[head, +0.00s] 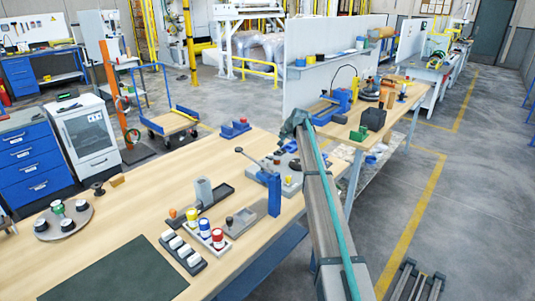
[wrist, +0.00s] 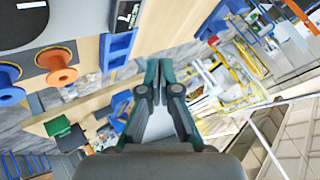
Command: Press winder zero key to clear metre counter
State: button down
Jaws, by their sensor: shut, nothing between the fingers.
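My gripper (wrist: 158,70) is shut and empty in the wrist view, its two fingertips together. In the head view the dark end of my arm (head: 295,124) is over the right edge of the wooden bench. A grey machine base with a lever (head: 283,167), perhaps the winder, is on the bench beside and below it, partly hidden by my arm. A small dark panel with a white mark (wrist: 128,14), possibly the metre counter, is at the top of the wrist view. I cannot make out the zero key. The fingertips appear apart from everything.
A blue post (head: 269,191) stands at the bench's right side. Coloured spools (head: 205,229), a white-block tray (head: 183,250) and a round tray (head: 64,222) are on the bench. The wrist view shows an orange spool (wrist: 57,66). The bench's middle (head: 140,205) is clear.

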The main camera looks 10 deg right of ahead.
jog(key=r, duration=0.2)
send_over(272, 155)
jog(key=shift+a+f+n, duration=0.1)
jog(key=shift+f+n, duration=0.05)
jog(key=shift+n, duration=0.15)
jog(key=shift+f, duration=0.2)
jog(key=shift+f+b, duration=1.35)
jog(key=shift+f, duration=2.85)
jog(key=shift+f, duration=0.45)
jog(key=shift+f+b, duration=0.5)
jog(key=shift+r, duration=0.9)
